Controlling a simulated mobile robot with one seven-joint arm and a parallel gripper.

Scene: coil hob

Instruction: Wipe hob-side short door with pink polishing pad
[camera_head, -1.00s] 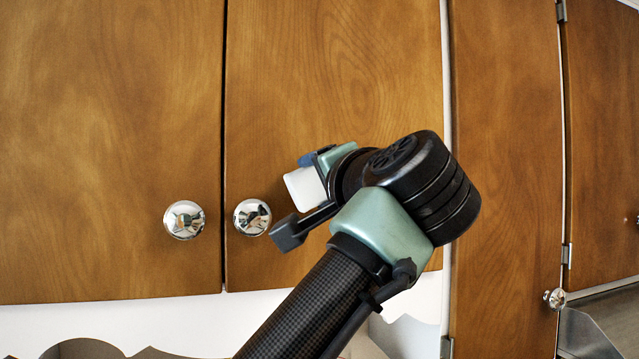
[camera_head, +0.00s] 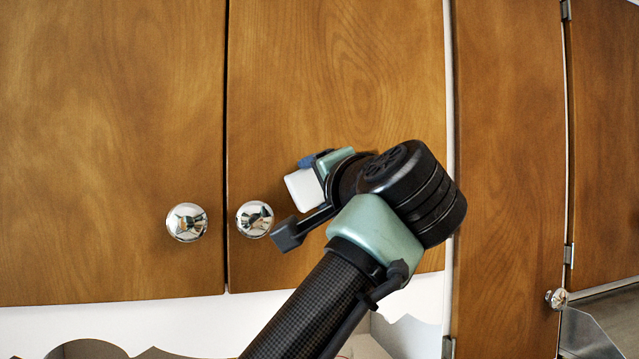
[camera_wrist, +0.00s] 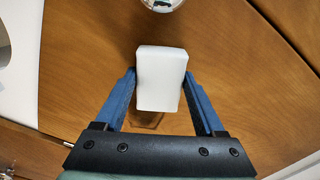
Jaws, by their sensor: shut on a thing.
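My gripper (camera_wrist: 160,78) is shut on a white block-shaped pad (camera_wrist: 161,80), held between its two blue fingers. The pad looks white, not pink. In the head view the pad (camera_head: 304,189) is in front of the middle wooden door (camera_head: 330,70), just right of and above that door's round chrome knob (camera_head: 254,219). I cannot tell whether the pad touches the wood. My wrist hides the door's lower right part. Which door is the hob-side short one is not clear from these views.
The left wooden door (camera_head: 110,120) has its own chrome knob (camera_head: 186,222), close beside the middle door's knob. A narrower wooden door (camera_head: 508,150) stands at right, with a small knob (camera_head: 556,298). A metal surface (camera_head: 605,322) lies at lower right.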

